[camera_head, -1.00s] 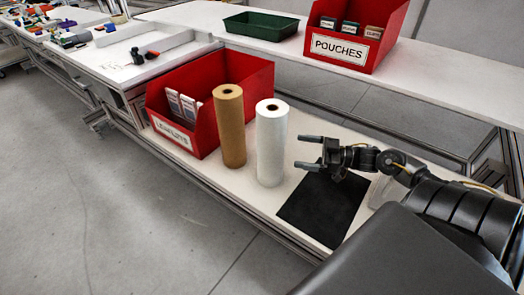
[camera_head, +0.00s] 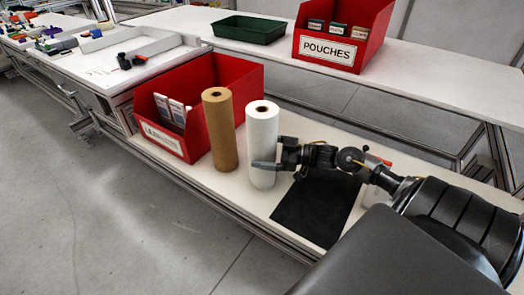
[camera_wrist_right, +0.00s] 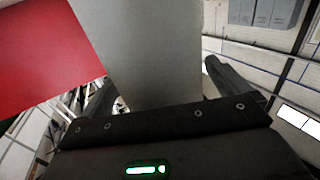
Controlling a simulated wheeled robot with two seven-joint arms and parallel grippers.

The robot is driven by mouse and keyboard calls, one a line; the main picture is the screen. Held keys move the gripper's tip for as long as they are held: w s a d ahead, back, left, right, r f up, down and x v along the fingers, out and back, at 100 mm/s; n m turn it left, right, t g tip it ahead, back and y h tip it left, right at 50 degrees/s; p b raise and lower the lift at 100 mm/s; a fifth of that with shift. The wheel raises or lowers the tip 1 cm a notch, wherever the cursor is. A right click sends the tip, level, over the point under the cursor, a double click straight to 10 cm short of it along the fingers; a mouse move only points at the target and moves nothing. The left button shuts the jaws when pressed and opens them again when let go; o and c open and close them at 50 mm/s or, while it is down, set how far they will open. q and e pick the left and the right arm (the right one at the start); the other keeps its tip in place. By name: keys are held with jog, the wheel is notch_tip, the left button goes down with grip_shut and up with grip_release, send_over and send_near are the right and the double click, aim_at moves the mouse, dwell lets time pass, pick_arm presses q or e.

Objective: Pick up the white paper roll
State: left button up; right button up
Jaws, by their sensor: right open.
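The white paper roll (camera_head: 263,130) stands upright on the white table, just right of the brown paper roll (camera_head: 220,130). My right gripper (camera_head: 264,152) is at the white roll, reaching in from the right. It is open, with one finger passing in front of the roll at mid-height; the other finger is mostly hidden behind it. In the right wrist view the roll's pale side (camera_wrist_right: 150,45) fills the space between the two fingers. I cannot tell whether either finger touches it. My left gripper is not in view.
A red bin (camera_head: 190,85) with packets stands behind the brown roll. A black mat (camera_head: 318,210) lies right of the rolls, under my right arm. On the back table are a green tray (camera_head: 249,30) and a red bin labelled POUCHES (camera_head: 340,70).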

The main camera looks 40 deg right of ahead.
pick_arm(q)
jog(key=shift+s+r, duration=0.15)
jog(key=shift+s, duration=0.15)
pick_arm(e)
jog(key=shift+w+a, duration=0.3)
jog(key=c, duration=1.5)
jog(key=shift+r, duration=0.15)
jog(key=shift+c, duration=0.5)
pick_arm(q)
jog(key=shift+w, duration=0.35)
